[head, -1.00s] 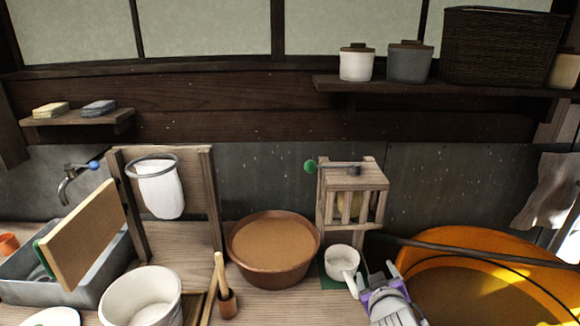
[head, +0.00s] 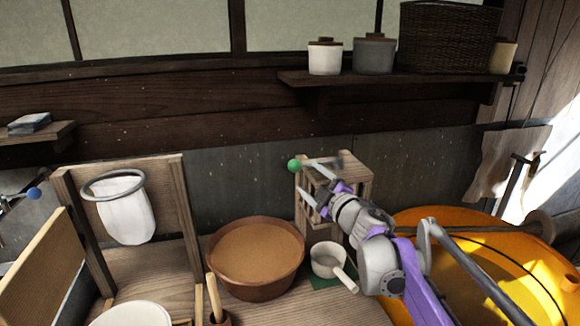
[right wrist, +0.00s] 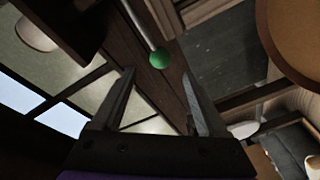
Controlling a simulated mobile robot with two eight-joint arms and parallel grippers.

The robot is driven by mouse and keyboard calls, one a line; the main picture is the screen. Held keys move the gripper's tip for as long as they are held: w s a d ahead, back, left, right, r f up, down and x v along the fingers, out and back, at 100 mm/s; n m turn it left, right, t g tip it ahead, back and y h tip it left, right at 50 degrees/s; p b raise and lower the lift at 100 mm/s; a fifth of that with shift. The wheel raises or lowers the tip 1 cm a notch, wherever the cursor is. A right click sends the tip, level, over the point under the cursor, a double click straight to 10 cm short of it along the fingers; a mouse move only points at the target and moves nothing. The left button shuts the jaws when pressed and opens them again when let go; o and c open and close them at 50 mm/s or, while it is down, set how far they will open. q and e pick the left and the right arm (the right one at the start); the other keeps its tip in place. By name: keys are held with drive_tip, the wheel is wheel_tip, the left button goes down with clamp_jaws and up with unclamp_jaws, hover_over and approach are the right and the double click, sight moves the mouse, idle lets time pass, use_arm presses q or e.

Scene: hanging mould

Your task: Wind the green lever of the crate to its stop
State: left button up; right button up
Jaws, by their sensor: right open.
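The wooden slatted crate (head: 360,172) stands against the back wall. Its lever is a metal rod on top with a green knob (head: 294,165) at the end, pointing left. My right gripper (head: 317,192) is in front of the crate, just below and right of the knob, and hides part of the slats. In the right wrist view the green knob (right wrist: 159,58) shows just beyond the open fingertips (right wrist: 158,74), roughly midway between them. The gripper holds nothing and I see no contact with the knob. My left gripper is not in view.
A brown basin (head: 255,255) stands left of the crate. A white dipper (head: 328,262) sits below it and an orange tub (head: 440,225) to its right. A shelf (head: 300,78) with jars and a basket is above. A frame with a white bag (head: 125,212) stands left.

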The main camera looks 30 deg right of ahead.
sight(298, 169)
drive_tip(key=w+p, duration=0.1)
drive_tip(key=w, duration=0.8)
drive_tip(key=shift+w+d, duration=0.1)
drive_tip(key=shift+d, duration=0.05)
clamp_jaws()
idle(1.0)
